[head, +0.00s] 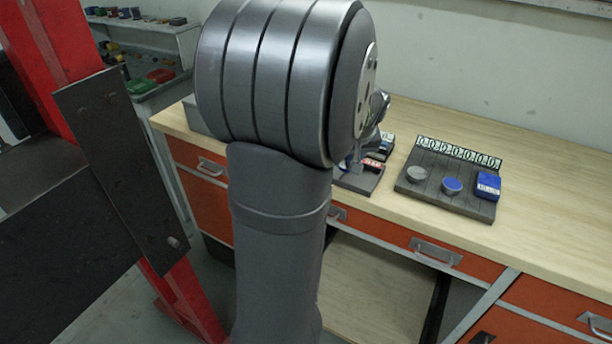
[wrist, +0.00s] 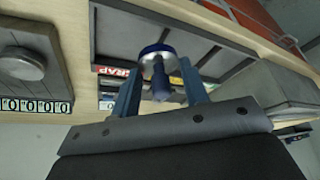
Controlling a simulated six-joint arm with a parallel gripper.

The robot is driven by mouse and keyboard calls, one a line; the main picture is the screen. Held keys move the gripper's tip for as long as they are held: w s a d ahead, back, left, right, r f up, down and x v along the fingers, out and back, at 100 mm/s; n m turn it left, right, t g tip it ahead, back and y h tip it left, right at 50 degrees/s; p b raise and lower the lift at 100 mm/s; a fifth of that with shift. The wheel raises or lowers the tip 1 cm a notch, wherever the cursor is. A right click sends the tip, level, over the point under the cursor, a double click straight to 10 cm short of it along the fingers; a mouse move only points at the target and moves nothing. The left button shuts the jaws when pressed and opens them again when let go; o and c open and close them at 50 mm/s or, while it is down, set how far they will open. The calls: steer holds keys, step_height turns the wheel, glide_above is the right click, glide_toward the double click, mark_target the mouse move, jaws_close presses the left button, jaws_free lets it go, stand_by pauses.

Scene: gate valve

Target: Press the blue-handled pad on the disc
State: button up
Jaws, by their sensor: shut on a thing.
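My gripper (wrist: 161,82) shows in the wrist view with its two blue fingers on either side of a blue handle. It is shut on the blue-handled pad (wrist: 158,52), whose round pale face with a blue rim shows past the handle. A grey metal disc (wrist: 22,63) sits on a dark board at the left of the wrist view, apart from the pad. In the head view the grey disc (head: 416,174) sits at the left of that board, beside a blue-topped round piece (head: 452,185). My own arm hides most of the gripper and the pad there.
The dark board (head: 440,200) carries a strip of zeros (head: 457,152) along its back and a blue box (head: 488,184) at its right. A dark divided tray (wrist: 113,35) lies behind the pad, with a scrap-labelled item (wrist: 112,71) near it. The bench's right side (head: 560,215) is clear.

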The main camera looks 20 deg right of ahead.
mark_target(418, 170)
steer(key=s+d+r+m+g+h, duration=0.1)
steer(key=s+d+r+m, duration=0.25)
steer(key=d, duration=0.55)
steer(key=s+d+r+m+h, duration=0.2)
steer(key=d+m, duration=0.2)
steer(key=d, duration=0.5)
steer(key=shift+a+f, duration=0.1)
steer(key=shift+f, duration=2.85)
steer(key=shift+f, duration=0.6)
steer(key=shift+r, duration=0.1)
step_height(418, 170, up, 7)
